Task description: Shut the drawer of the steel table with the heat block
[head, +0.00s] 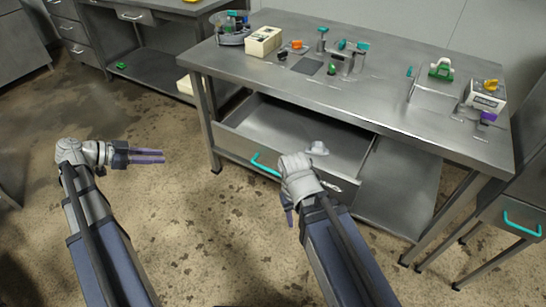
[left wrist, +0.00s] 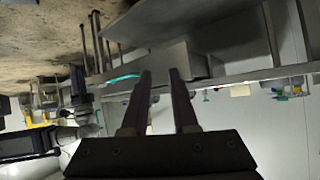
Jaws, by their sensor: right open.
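The steel table (head: 385,85) stands at centre right. Its drawer (head: 235,131) is pulled out below the tabletop, with a teal handle (head: 264,166) on its front. A small pale object (head: 317,148) appears inside the drawer. My right gripper (head: 289,212) is open, pointing down just in front of the drawer's front; contact cannot be told, and the wrist hides part of the front. My left gripper (head: 162,156) is open and empty, left of the drawer and apart from it. In the left wrist view its fingers (left wrist: 160,75) are apart, and a teal handle (left wrist: 122,79) shows beyond.
On the tabletop are a cream box (head: 263,41), a white box with an orange top (head: 485,95), a green-handled item (head: 441,69) and other small items. Another unit with a teal handle (head: 522,223) stands at right. A bench (head: 165,65) stands behind left. The left floor is clear.

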